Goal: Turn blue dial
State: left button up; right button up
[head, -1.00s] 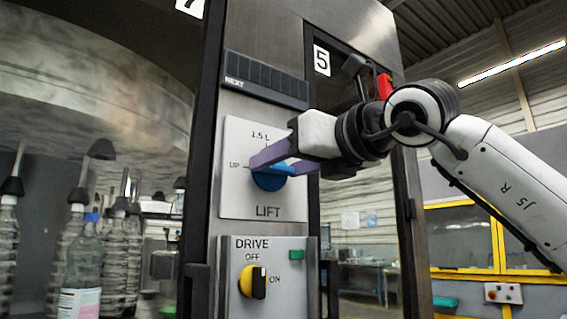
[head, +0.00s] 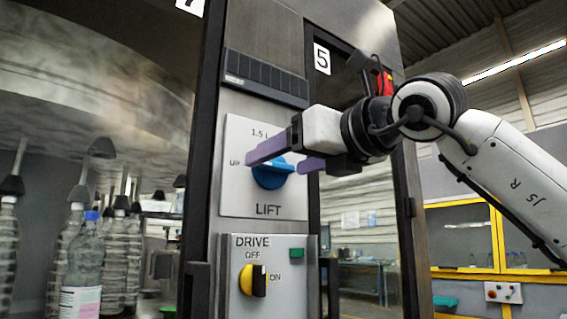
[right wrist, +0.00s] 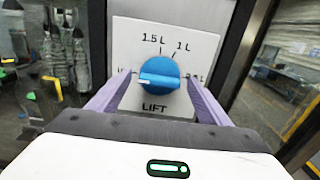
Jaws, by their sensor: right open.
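The blue dial (head: 266,180) sits on the light LIFT plate (head: 235,203) of the machine column. In the right wrist view the dial (right wrist: 160,85) has its ridge nearly level, and its white mark points left, toward UP. The marks 1.5 L and 1 L are above it; a label at the right is partly covered by a finger. My right gripper (head: 279,162) is open, its purple fingers in front of the plate. In the right wrist view the fingers (right wrist: 158,78) stand to the left and right of the dial, apart from it. My left gripper is not in view.
Below is the DRIVE panel (head: 285,280) with a yellow and black switch (head: 254,281) and a green button (head: 297,253). A black slatted strip (head: 265,79) is above the LIFT plate. Bottles (head: 85,265) stand at the left. Open room lies right of the column.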

jog(key=b+v, duration=0.2)
jog(key=v, duration=0.7)
jog(key=shift+s+d, duration=0.15)
jog(key=shift+s, duration=0.1)
